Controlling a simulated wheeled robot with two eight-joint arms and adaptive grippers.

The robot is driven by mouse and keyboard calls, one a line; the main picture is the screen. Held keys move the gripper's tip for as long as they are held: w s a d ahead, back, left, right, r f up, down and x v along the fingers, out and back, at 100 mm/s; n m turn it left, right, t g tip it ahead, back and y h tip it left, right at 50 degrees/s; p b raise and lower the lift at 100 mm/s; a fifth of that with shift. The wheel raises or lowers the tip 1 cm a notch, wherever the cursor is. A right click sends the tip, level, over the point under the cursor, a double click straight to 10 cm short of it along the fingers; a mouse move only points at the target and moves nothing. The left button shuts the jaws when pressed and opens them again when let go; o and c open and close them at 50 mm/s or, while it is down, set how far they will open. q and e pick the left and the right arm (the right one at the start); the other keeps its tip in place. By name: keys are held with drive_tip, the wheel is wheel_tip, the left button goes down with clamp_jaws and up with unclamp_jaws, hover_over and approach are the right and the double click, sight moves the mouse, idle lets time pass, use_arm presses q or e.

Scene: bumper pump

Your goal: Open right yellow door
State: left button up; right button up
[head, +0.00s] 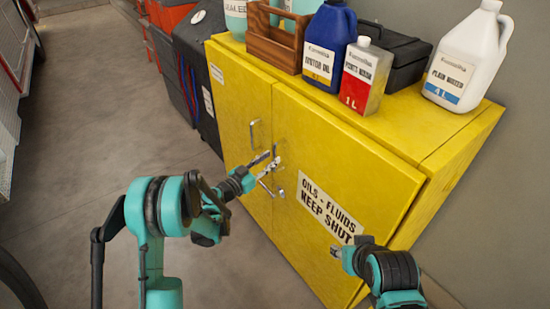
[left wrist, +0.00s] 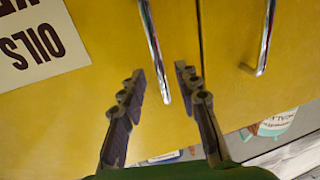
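The yellow cabinet (head: 465,145) has two front doors, both looking shut. The right yellow door (head: 375,190) carries a white "OILS - FLUIDS KEEP SHUT" label (head: 330,210). Its metal handle (head: 266,188) is a vertical bar near the seam. My left gripper (head: 267,165) is in front of this handle. In the left wrist view its two fingers (left wrist: 162,85) are apart, with the handle (left wrist: 153,45) showing between them; contact cannot be told. My right gripper (head: 337,251) is low in front of the right door, its fingers too small to judge.
The left door's handle (head: 253,132) is just left of the seam. On the cabinet top stand a wooden carrier (head: 272,47), blue jug (head: 328,45), metal can (head: 364,78), black case (head: 405,60) and white jug (head: 468,58). Open floor (head: 90,100) lies left.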

sight(274, 157)
use_arm(q)
drive_tip(key=shift+b+x, duration=0.3)
drive_tip(key=shift+x, duration=1.35)
clamp_jaws()
